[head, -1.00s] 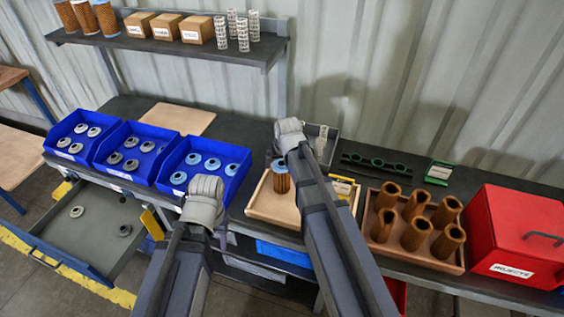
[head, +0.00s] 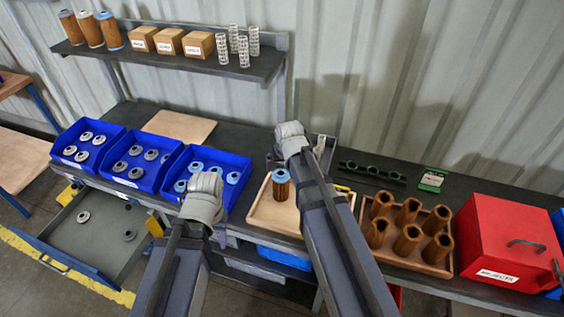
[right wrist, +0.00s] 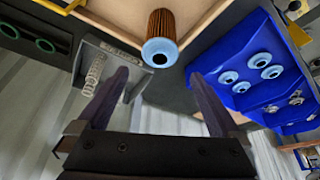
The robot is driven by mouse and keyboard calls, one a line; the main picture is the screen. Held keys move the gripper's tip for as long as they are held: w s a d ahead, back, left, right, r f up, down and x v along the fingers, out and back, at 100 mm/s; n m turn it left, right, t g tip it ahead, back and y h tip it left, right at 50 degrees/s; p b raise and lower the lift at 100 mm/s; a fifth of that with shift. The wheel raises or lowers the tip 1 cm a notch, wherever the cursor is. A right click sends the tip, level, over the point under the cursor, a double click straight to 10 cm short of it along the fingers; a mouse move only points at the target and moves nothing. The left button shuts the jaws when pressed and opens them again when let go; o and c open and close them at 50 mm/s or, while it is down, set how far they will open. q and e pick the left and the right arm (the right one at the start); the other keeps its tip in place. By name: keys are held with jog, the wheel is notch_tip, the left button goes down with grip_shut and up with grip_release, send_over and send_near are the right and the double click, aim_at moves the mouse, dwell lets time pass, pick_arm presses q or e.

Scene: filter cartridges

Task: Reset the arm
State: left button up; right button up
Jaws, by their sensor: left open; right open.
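My right arm reaches over the bench in the head view, its end over the back of the wooden tray (head: 262,219). The right gripper (right wrist: 158,78) is open and empty in the right wrist view. A brown pleated filter cartridge with a blue cap (head: 281,186) stands upright on the tray. In the right wrist view the cartridge (right wrist: 160,50) lies beyond the fingertips, apart from them. My left arm ends at its gripper (head: 203,190), in front of the right blue bin (head: 236,200). The left gripper is open; its fingers are mostly hidden.
Blue bins with end caps stand at left, above an open drawer (head: 100,255). A wooden crate (head: 400,262) of brown sleeves and a red rejects box (head: 505,240) stand at right. A shelf (head: 190,62) holds cartridges, boxes and mesh cores. A grey tray (right wrist: 138,85) lies near the right gripper.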

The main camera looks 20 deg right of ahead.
jog(key=shift+s+r, duration=0.1)
jog(key=shift+r, duration=0.1)
dwell(0.5)
jog(key=s+a+f+n+g, duration=0.1)
jog(key=s+a+n+g, duration=0.1)
jog(key=s+a, duration=0.4)
jog(key=s+a+f+n+g+h+b, duration=0.1)
jog(key=s+a, duration=0.6)
jog(key=s, duration=0.7)
jog(key=shift+s+f+n+g, duration=0.2)
jog(key=shift+f+n+g, duration=0.25)
jog(key=shift+n+g, duration=0.5)
